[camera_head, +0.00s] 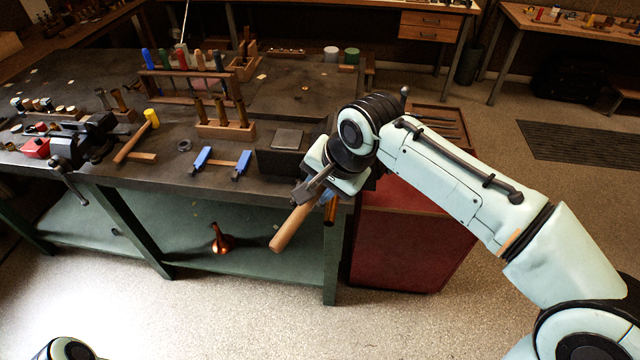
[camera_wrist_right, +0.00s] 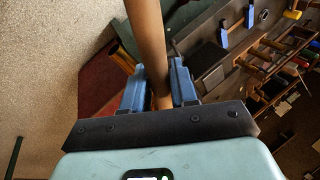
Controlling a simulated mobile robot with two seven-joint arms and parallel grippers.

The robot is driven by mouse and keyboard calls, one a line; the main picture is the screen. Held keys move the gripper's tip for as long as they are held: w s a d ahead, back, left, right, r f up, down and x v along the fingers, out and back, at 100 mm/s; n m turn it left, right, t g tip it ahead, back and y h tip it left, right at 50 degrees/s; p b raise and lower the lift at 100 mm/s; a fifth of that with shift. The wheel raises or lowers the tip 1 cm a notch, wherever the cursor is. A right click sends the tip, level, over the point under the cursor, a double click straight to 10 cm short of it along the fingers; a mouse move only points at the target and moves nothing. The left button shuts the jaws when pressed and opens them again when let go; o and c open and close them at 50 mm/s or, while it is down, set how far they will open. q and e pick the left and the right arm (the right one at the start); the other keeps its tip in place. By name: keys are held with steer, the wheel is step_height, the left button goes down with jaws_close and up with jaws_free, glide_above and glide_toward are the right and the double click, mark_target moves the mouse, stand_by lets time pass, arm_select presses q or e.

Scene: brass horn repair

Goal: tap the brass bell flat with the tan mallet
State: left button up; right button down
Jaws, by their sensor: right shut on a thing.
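My right gripper (camera_head: 318,190) is over the front right edge of the workbench. It is shut on a tan wooden handle (camera_head: 292,228), whose free end slants down and left past the bench edge. In the right wrist view, the blue fingers of the gripper (camera_wrist_right: 159,78) clasp the handle (camera_wrist_right: 148,35) from both sides. The rest of the held tool is hidden, so I cannot see a mallet head. A brass bell-shaped piece (camera_head: 221,240) stands on the lower shelf, well apart from the handle. My left gripper is not in view.
The workbench (camera_head: 262,205) carries a vise (camera_head: 85,140), a yellow-headed mallet (camera_head: 135,140), blue-ended clamps (camera_head: 220,162) and tool racks (camera_head: 222,128). A red cabinet (camera_head: 400,240) stands right of the bench, close under my right arm. The floor in front is clear.

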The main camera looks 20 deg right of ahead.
steer(key=shift+w+f, duration=0.1)
stand_by(0.5)
steer(key=x, duration=0.1)
steer(key=b+x, duration=0.2)
steer(key=shift+d+f, duration=0.1)
steer(key=shift+f, duration=0.4)
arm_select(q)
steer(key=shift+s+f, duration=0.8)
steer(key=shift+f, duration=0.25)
arm_select(e)
steer(key=shift+s+r, duration=0.1)
steer(key=shift+s, duration=0.15)
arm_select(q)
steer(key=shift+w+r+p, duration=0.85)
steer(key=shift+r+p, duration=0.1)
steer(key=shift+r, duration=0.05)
arm_select(e)
steer(key=shift+s+d+r, duration=0.1)
steer(key=shift+s+r, duration=0.1)
steer(key=shift+r, duration=1.2)
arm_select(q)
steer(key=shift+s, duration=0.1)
arm_select(e)
steer(key=shift+s, duration=0.15)
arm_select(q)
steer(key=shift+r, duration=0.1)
arm_select(e)
steer(key=shift+r, duration=0.15)
